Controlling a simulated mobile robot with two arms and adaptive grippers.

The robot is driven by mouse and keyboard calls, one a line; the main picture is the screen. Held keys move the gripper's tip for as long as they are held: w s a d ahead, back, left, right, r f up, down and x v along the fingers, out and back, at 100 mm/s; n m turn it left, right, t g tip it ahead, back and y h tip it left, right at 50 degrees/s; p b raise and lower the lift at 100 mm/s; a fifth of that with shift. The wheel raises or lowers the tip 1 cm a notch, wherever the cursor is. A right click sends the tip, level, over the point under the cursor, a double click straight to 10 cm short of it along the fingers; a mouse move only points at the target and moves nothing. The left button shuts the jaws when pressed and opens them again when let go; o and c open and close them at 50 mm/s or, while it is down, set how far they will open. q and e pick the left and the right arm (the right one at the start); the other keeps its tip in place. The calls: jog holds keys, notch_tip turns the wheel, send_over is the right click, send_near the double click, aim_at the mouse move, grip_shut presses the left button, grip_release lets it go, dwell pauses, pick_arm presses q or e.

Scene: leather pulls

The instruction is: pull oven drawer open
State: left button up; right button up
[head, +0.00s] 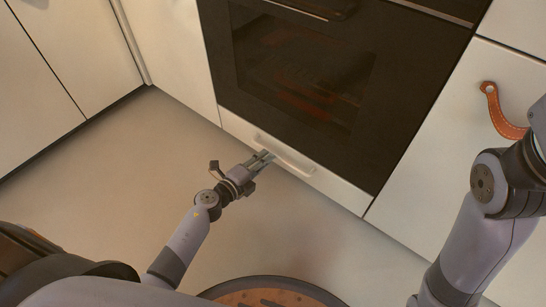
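The oven drawer (336,188) is a white front panel below the dark oven (300,75). It appears closed, about flush with the cabinet fronts beside it. A white bar handle (294,160) runs along its upper part. My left gripper (267,157) is at the left part of the handle, with its fingertips overlapping it in the picture. I cannot tell whether the fingers are closed on the handle. My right arm (490,200) comes in at the right edge, and its gripper is outside the view.
A brown leather pull (499,112) hangs on the white cabinet door at the right. White cabinets (60,60) stand at the left and meet in a corner. The beige floor (130,165) in front of the drawer is clear.

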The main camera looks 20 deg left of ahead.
aim_at(273, 153)
pick_arm(q)
jog(key=shift+b+x, duration=0.6)
jog(key=shift+x, duration=1.8)
grip_shut()
